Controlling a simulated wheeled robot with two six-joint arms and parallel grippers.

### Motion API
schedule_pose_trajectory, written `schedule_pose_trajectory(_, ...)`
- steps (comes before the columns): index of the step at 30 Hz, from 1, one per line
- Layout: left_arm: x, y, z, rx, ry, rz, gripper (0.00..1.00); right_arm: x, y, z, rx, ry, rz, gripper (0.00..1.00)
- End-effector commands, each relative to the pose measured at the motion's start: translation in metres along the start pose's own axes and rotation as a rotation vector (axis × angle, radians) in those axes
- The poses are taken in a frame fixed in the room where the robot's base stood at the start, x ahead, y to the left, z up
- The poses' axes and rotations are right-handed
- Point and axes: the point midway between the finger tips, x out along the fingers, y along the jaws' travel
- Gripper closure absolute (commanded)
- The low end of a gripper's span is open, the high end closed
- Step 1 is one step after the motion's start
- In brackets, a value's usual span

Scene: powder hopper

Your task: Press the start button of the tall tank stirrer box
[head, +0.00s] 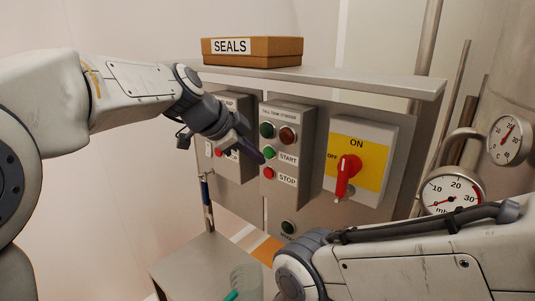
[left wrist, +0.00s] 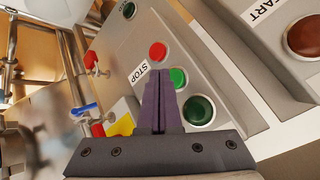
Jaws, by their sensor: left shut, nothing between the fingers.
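The tall tank stirrer box (head: 288,112) is a grey panel box in the middle of the head view. Its green start button (head: 270,153) sits beside the START label, above the red stop button (head: 269,173). My left gripper (head: 260,157) is shut and empty, its purple-grey fingertips just left of the start button. In the left wrist view the shut fingers (left wrist: 160,76) point at the panel beside the green start button (left wrist: 178,77), with the red stop button (left wrist: 158,50) beyond. I cannot tell whether the fingertips touch the button. My right gripper is out of view.
A dark green lamp (head: 267,130) and a dark red lamp (head: 287,135) sit above the start button. A similar box (head: 233,105) stands left, partly behind my left arm. A red rotary switch (head: 347,172) on yellow stands right. A SEALS carton (head: 252,51) rests on the shelf above.

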Motion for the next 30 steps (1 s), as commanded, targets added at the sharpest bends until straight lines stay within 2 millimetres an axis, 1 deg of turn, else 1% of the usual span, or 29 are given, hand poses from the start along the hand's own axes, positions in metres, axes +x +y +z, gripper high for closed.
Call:
schedule_pose_trajectory(17, 0.0, 0.0, 0.0, 0.0, 0.0, 0.0, 1.0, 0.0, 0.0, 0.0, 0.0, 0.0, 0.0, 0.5)
schedule_pose_trajectory(30, 0.0057, -0.0044, -0.0044, 0.0, 0.0, 0.0, 1.0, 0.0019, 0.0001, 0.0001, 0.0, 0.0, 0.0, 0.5)
